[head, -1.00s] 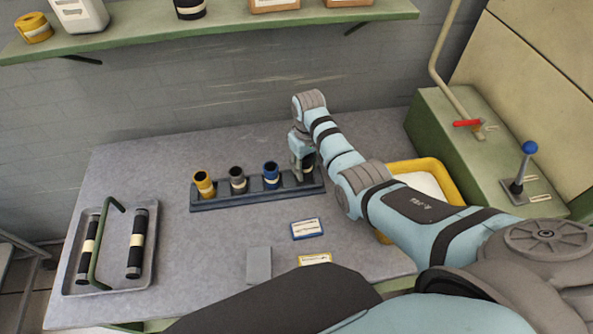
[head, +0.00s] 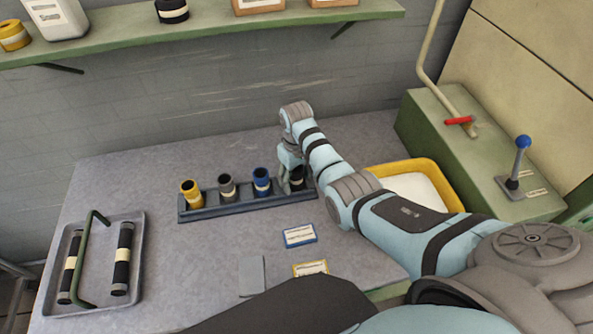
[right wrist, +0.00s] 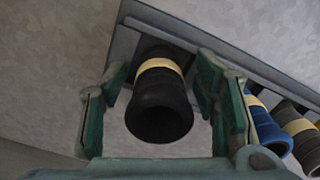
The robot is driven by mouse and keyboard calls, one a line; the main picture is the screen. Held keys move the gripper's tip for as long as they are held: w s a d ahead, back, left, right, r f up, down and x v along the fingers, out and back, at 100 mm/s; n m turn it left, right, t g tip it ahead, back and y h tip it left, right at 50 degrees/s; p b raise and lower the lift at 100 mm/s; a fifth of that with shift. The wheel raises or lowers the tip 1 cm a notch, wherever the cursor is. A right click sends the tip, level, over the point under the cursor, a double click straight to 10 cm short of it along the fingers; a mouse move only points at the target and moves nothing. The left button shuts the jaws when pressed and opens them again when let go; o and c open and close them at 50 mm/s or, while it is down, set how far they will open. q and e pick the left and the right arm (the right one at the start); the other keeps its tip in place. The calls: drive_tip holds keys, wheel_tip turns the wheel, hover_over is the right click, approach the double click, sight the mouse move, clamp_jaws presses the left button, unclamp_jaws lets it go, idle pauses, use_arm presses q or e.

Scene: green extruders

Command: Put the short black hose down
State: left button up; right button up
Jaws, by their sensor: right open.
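The short black hose (head: 297,182) with a cream band stands in the right-hand end of the dark rack (head: 240,204). In the right wrist view the black hose (right wrist: 160,108) sits in its rack slot, its open end towards the camera. My right gripper (right wrist: 163,100) is open, with one green-padded finger on each side of the hose and gaps visible between. In the head view the right gripper (head: 290,175) is at the rack's right end and partly hides the hose. My left gripper is out of view.
Yellow (head: 191,194), grey (head: 227,188) and blue (head: 262,182) hoses stand in the same rack. A handled tray (head: 95,305) with two longer black hoses lies at the left. A yellow bin (head: 440,177) is right of the rack. Cards (head: 299,236) lie in front.

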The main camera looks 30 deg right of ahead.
wheel_tip(320, 180, up, 12)
drive_tip(key=p, duration=0.1)
idle(0.5)
